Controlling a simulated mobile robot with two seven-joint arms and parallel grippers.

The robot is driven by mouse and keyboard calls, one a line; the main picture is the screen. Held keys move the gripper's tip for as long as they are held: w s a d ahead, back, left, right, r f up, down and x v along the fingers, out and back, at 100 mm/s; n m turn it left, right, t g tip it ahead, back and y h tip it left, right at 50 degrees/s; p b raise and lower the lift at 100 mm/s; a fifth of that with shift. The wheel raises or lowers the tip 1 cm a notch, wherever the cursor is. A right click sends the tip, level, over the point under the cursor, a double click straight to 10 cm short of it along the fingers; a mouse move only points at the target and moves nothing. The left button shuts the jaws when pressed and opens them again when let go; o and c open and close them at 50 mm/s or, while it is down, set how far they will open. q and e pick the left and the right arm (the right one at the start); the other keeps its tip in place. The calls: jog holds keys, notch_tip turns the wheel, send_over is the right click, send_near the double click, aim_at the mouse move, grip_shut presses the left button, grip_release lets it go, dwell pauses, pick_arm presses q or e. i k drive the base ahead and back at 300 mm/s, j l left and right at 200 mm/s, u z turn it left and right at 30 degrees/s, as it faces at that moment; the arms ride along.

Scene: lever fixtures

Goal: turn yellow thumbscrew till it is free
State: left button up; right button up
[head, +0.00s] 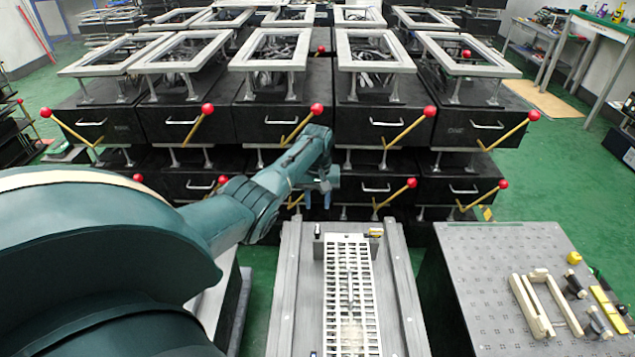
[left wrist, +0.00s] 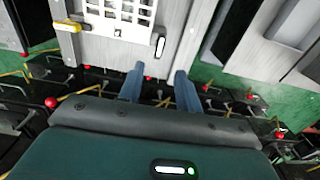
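A small yellow part (head: 375,232), which may be the yellow thumbscrew, sits at the far right corner of the grey fixture (head: 296,290). In the left wrist view the yellow part (left wrist: 68,26) is at the upper left, on the edge of the light plate. Its exact shape is too small to tell. My left gripper (head: 317,198) is beyond the fixture's far edge, pointing down. In the left wrist view its two blue fingers (left wrist: 159,84) are apart with nothing between them, away from the yellow part. My right gripper is not in view.
Black drawer units with yellow levers and red knobs (head: 317,109) stand close behind my left gripper. A white slotted grid (head: 345,300) lies on the fixture. A grey perforated table (head: 480,270) at the right holds cream bars and another yellow piece (head: 574,257).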

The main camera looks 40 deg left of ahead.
aim_at(373, 232)
jog(key=k, duration=1)
